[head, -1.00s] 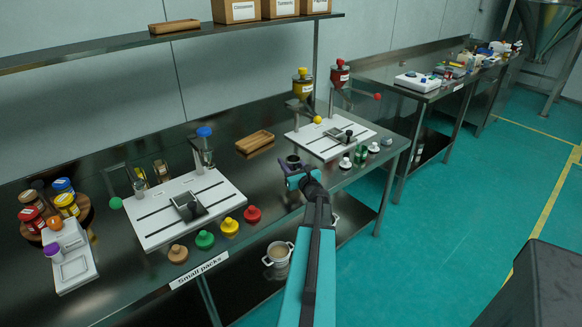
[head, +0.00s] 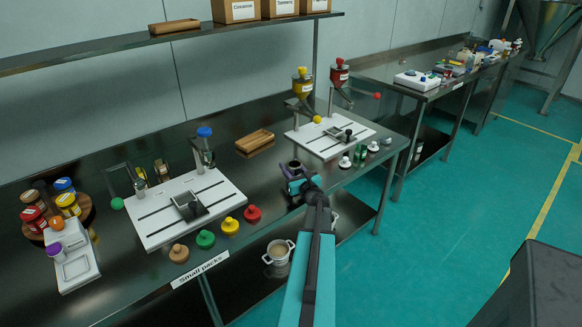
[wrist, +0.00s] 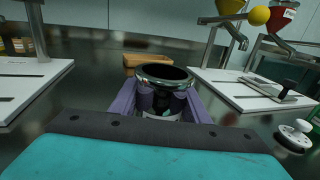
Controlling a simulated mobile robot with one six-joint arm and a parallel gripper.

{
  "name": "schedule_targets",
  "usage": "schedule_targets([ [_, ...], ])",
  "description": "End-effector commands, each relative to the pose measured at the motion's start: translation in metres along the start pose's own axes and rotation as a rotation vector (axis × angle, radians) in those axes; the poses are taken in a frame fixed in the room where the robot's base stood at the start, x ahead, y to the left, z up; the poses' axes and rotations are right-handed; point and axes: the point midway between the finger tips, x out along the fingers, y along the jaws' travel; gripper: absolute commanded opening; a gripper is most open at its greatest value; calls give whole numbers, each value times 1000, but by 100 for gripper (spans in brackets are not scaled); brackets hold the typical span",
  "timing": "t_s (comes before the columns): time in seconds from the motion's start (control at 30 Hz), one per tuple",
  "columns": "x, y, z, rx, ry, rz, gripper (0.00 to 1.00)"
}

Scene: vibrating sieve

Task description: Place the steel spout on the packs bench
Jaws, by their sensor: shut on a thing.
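The steel spout (wrist: 163,77), a shiny round piece with a wide dark opening at its top, is upright between the purple fingers of my gripper (wrist: 160,108) in the wrist view. The fingers are shut on it, one on each side, and its lower part is partly hidden by the gripper. In the head view the spout (head: 295,166) and my gripper (head: 298,184) are over the right-hand part of the packs bench (head: 262,178), near its front edge. I cannot tell whether the spout's bottom touches the bench top.
A wooden tray (head: 254,141) lies behind the spout. A white filling board (head: 330,137) with red and yellow hoppers stands behind right, another white board (head: 190,207) to the left. Coloured knobs (head: 229,226) line the front edge. Bare bench surrounds the gripper.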

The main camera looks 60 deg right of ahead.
Motion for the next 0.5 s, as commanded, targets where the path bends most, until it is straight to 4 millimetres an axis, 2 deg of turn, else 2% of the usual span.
schedule_targets([
  [0.5, 0, 0, -5, 0, -2, 0, 12],
])
